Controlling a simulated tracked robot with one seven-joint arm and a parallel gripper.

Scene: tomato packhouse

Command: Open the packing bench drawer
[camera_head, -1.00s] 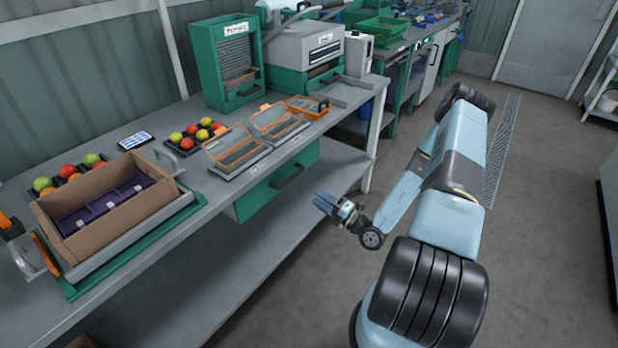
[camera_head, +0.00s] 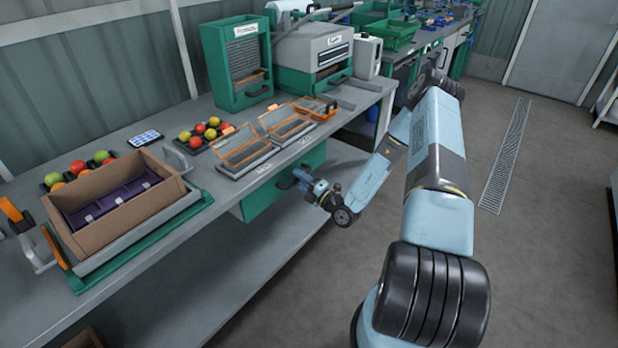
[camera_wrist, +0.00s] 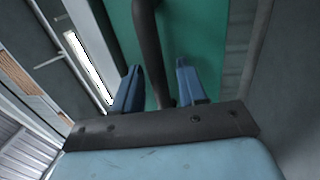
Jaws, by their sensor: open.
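The green packing bench drawer (camera_head: 262,200) sits under the bench top and looks closed. Its dark bar handle (camera_wrist: 150,50) runs between the two blue fingers of my gripper (camera_wrist: 158,85) in the wrist view. The fingers are open, one on each side of the handle, with a gap visible at least on the left side. The green drawer front (camera_wrist: 190,35) also fills the middle of the wrist view.
The bench top (camera_head: 215,195) holds a cardboard box (camera_head: 150,205) in a tray, orange-framed cases (camera_head: 243,152), tomatoes and a green-and-grey machine (camera_head: 315,55). A lower shelf (camera_head: 200,285) runs beneath.

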